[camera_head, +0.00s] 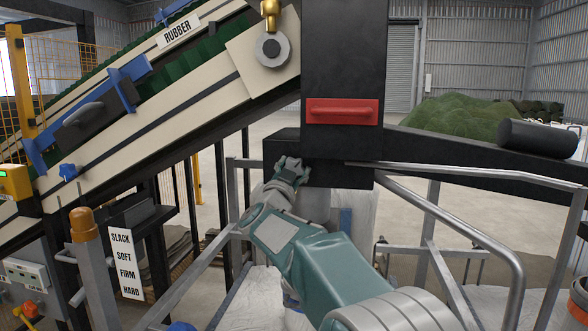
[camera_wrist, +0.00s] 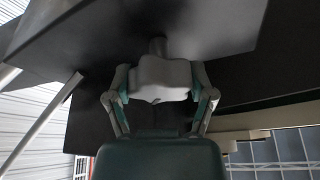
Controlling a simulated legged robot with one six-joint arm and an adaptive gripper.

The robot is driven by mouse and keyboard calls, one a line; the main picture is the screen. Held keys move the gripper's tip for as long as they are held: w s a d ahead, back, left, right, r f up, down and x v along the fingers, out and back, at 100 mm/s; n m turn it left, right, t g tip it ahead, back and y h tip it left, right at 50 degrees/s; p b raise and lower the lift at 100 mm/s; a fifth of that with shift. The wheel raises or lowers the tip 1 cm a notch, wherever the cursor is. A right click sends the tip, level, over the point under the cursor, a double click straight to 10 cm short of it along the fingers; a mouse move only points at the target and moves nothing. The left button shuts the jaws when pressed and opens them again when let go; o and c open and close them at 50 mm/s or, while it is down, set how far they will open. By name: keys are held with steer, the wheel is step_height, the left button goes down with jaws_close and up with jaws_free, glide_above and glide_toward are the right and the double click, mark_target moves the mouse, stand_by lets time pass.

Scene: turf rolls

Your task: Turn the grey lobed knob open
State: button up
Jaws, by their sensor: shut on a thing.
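The grey lobed knob (camera_wrist: 160,78) sits on a short stem under a dark box-shaped housing in the wrist view. My gripper (camera_wrist: 162,88) has one finger on each side of the knob and is shut on it. In the head view my gripper (camera_head: 290,170) is at the front of the black housing (camera_head: 284,146), below the red handle (camera_head: 342,111). There the knob is hard to tell apart from my fingers. The frames do not clearly show how far the knob is turned.
A sloped conveyor (camera_head: 170,110) with a RUBBER label rises on the left. A SLACK-to-HARD scale plate (camera_head: 126,264) stands lower left. Metal rails (camera_head: 455,225) flank my arm on the right. A black roller (camera_head: 537,138) lies farther right, with a green heap (camera_head: 455,115) behind.

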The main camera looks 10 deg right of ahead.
steer(key=m+g+h, duration=0.1)
steer(key=m, duration=0.3)
steer(key=m+g+h, duration=0.1)
steer(key=m+g, duration=0.1)
steer(key=m, duration=0.2)
steer(key=shift+f, duration=0.15)
steer(key=shift+f+m+g, duration=0.15)
steer(key=shift+m+g, duration=0.85)
steer(key=shift+m, duration=1.1)
steer(key=o, duration=1.1)
steer(key=shift+w, duration=0.1)
